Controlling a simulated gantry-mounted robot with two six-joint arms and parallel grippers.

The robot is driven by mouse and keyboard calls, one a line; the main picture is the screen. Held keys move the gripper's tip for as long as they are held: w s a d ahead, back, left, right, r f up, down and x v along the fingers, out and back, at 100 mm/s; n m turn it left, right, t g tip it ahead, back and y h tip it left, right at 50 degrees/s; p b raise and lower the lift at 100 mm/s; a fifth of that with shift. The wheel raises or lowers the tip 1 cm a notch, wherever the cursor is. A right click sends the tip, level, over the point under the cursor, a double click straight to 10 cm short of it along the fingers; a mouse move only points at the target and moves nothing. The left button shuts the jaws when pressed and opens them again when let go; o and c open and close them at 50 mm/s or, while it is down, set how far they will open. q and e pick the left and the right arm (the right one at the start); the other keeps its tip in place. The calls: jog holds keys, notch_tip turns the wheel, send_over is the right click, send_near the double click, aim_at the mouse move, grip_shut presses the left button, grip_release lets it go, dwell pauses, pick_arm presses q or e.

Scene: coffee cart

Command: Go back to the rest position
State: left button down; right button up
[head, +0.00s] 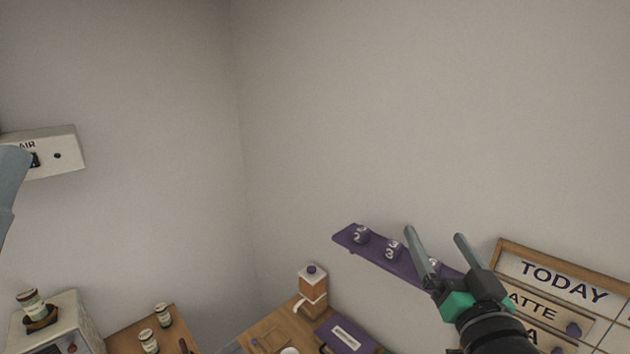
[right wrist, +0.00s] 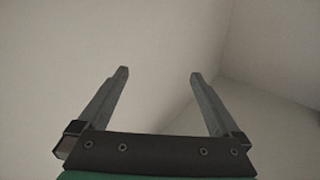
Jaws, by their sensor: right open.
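My right gripper (head: 433,238) is raised at the lower right of the head view, pointing up. Its two fingers are spread apart with nothing between them. In the right wrist view the open right gripper (right wrist: 158,75) shows only bare wall and ceiling beyond its fingers. In the head view it overlaps the purple shelf (head: 375,257) on the wall; I cannot tell the distance between them. A grey-blue part at the left edge of the head view seems to be my left arm; its gripper fingers do not show.
Numbered purple cups (head: 392,250) sit on the shelf. A menu board (head: 505,262) hangs at right. A white AIR box (head: 62,150) is on the left wall. The upper space is clear.

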jog(key=s+a+r+n+t+y, duration=0.2)
jog(key=s+r+t, duration=0.5)
jog(key=s+r, duration=1.1)
jog(key=s+n, duration=0.1)
jog(key=s, duration=0.1)
jog(key=shift+s+r+t, duration=0.3)
jog(key=shift+s+r, duration=0.05)
